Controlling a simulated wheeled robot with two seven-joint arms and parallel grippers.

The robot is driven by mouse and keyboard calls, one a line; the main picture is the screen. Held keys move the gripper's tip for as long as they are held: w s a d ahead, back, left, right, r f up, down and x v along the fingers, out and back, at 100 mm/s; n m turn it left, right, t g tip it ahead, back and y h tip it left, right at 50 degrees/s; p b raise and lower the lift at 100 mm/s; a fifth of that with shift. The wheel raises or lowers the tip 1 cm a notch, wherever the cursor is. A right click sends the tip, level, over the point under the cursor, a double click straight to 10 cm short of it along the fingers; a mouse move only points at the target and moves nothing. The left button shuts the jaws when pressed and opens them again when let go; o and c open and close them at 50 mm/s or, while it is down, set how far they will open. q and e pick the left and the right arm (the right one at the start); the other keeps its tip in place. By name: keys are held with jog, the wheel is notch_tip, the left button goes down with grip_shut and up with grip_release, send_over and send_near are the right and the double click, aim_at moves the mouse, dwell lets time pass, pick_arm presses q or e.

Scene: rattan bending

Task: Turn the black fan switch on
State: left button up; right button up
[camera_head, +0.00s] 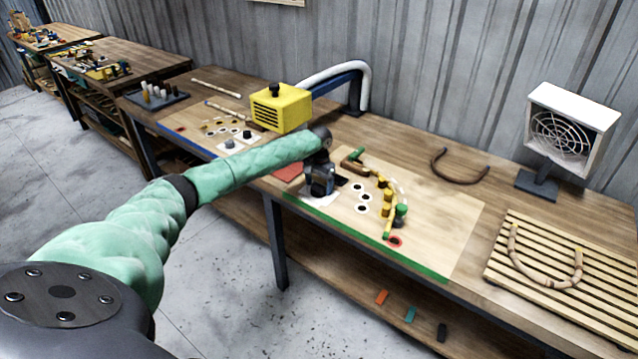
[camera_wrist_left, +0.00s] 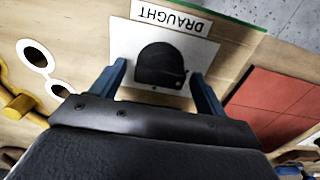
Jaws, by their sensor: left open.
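The black switch (camera_wrist_left: 160,65) is a rounded knob on a white plate (camera_wrist_left: 122,45) labelled "DRAUGHT" in the left wrist view. My left gripper (camera_wrist_left: 158,72) is open, with one blue finger on either side of the knob; I cannot tell whether they touch it. In the head view my left gripper (camera_head: 320,182) points down over the white plate (camera_head: 321,201) near the bench's front edge and hides most of the knob. The fan (camera_head: 560,138), a white box with a round grille on a dark stand, stands at the back right. My right gripper is out of view.
A yellow box (camera_head: 280,108) stands behind. A slatted rack (camera_head: 600,290) is at the right.

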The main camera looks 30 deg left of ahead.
pick_arm(q)
jog(key=shift+c, duration=0.4)
jog(key=c, duration=0.9)
